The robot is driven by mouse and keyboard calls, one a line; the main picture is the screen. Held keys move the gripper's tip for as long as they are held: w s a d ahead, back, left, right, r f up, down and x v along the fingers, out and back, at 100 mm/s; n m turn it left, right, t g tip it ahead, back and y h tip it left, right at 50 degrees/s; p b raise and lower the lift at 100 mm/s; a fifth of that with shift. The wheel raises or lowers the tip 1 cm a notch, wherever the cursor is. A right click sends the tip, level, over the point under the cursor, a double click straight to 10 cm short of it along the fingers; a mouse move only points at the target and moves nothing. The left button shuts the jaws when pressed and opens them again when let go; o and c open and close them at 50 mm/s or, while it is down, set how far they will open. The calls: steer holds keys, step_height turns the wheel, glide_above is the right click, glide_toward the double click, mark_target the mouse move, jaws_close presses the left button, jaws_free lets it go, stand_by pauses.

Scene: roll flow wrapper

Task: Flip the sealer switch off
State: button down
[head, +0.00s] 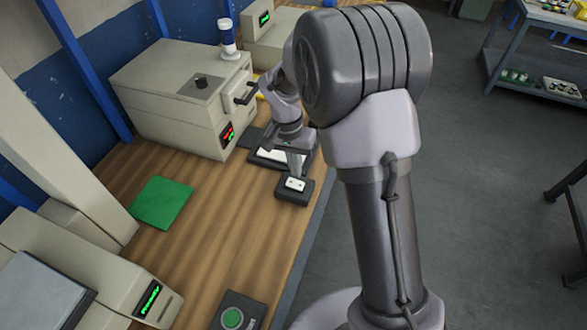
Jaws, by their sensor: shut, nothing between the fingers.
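A small dark box with a white top plate (295,185) sits near the right edge of the wooden bench. It looks like a switch box, but its label and switch position are too small to read. My gripper (297,168) is just above and behind this box, pointing down, shut and empty. I cannot tell whether its tips touch the box. A beige machine (180,110) stands behind to the left, with a black knob on top, a black handle and a red-and-green display (228,134). I cannot tell which machine is the sealer.
A dark tray with a white surface (265,156) lies partly behind my gripper. A green mat (161,203) lies on the bench (200,255). A green-button box (232,317) and a machine with a green display (150,298) are in front. The middle bench is clear.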

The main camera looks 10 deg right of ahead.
mark_target(299, 186)
step_height(299, 186, up, 10)
steer(key=d+p, duration=0.1)
steer(key=p, duration=0.1)
steer(key=shift+s+f, duration=0.25)
steer(key=shift+s, duration=0.05)
steer(key=s+a+r+n+t+y+b, duration=0.1)
steer(key=s+a+r+t+y+b, duration=0.2)
steer(key=s+r, duration=0.75)
steer(key=s+a+f+n+t+b, duration=0.1)
steer(key=s+f+t+b, duration=0.1)
steer(key=s, duration=1)
steer(key=shift+t, duration=0.8)
